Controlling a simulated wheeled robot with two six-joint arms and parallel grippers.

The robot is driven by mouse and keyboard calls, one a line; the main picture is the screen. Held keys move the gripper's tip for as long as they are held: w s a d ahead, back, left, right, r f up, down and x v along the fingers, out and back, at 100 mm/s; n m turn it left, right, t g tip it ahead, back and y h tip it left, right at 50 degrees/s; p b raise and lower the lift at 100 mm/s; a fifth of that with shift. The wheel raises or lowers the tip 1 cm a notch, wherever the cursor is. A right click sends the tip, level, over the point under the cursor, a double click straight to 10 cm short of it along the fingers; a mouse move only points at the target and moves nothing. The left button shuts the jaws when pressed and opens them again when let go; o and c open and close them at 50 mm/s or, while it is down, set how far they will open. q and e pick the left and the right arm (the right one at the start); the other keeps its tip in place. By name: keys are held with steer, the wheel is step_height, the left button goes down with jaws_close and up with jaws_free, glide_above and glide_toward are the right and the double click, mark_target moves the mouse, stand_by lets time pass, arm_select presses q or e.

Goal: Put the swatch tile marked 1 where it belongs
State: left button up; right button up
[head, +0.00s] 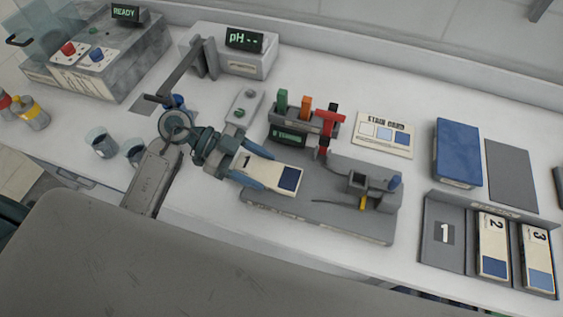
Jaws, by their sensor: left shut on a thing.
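My left gripper (268,172) is shut on the swatch tile marked 1 (262,183). The tile is cream with a dark blue square at its right end, and the "1" lies near the fingers. It is over the left part of a grey device base (330,218); I cannot tell whether it touches it. At the lower right stands a grey rack (432,208) with three slots. The slot marked 1 (441,256) is empty. Tile 2 (494,246) and tile 3 (537,258) lie in the other two slots. My right gripper is not in view.
The device carries green, orange and red levers (305,110) and a small clamp block (366,186). A stain card (384,134), a blue book (458,153) and a dark grey pad (511,175) lie behind the rack. Cups (102,143) stand left of my arm.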

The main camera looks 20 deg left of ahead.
mark_target(282, 166)
arm_select(q)
steer(key=w+d, duration=0.1)
steer(key=w+d+p, duration=0.1)
steer(key=d, duration=0.1)
steer(key=shift+w+d+f, duration=0.1)
steer(key=shift+w+d, duration=0.05)
steer(key=shift+w, duration=0.2)
steer(key=shift+w+d+f+p, duration=0.25)
steer(key=shift+d+f+p, duration=0.1)
steer(key=shift+f+p, duration=0.2)
steer(key=shift+w+d+f+p, duration=0.25)
steer(key=shift+d+f+p, duration=0.05)
steer(key=shift+f+p, duration=0.45)
steer(key=shift+p, duration=0.1)
steer(key=shift+f, duration=0.4)
steer(key=o, duration=1.1)
steer(key=shift+f, duration=0.15)
